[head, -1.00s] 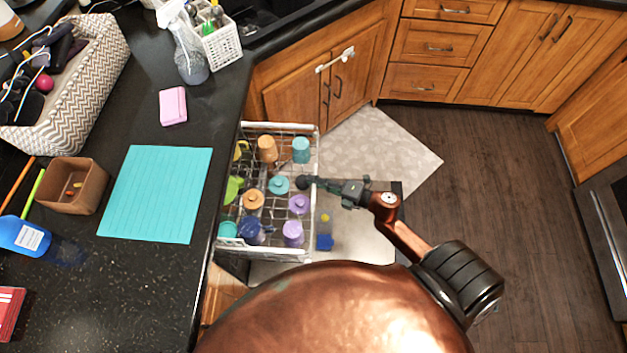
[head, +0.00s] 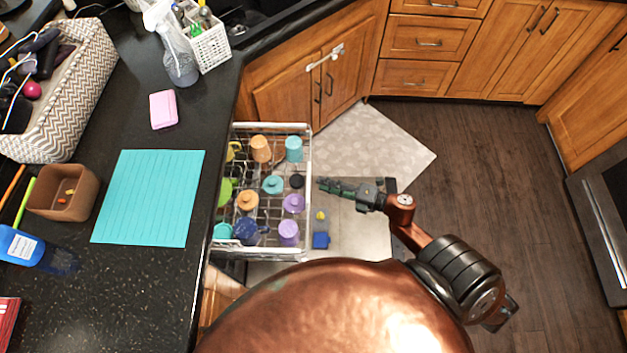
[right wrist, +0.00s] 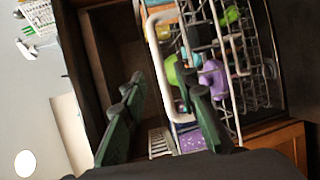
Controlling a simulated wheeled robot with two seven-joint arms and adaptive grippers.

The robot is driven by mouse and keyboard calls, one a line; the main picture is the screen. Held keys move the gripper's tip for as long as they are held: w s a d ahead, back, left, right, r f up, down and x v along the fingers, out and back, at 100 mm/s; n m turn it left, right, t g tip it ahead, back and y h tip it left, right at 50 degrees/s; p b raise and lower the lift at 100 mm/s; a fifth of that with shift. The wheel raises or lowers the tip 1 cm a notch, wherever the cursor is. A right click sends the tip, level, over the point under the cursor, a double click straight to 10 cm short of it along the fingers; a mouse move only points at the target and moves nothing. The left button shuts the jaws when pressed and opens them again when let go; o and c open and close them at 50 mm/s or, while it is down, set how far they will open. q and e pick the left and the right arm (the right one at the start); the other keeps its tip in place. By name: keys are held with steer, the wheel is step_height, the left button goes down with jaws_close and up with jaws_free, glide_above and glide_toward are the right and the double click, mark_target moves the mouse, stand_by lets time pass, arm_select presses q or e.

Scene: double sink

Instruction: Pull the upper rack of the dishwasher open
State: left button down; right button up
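The upper rack (head: 309,215), a white wire basket, stands pulled out from under the black counter in the head view. It holds several coloured cups. My right gripper (head: 322,184) is just right of the rack's outer rail, apart from it in the head view. In the right wrist view, its dark green fingers (right wrist: 158,82) are spread, and the white rack frame (right wrist: 158,65) shows beyond and between them. The gripper holds nothing. My left gripper is not in view.
The open dishwasher door (head: 365,225) lies low, right of the rack, near a small blue item (head: 320,240). A turquoise mat (head: 150,197) lies on the counter (head: 150,285). The wooden floor (head: 490,180) to the right is clear.

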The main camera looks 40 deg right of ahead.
steer(key=v, duration=0.5)
steer(key=shift+s, duration=0.15)
stand_by(0.3)
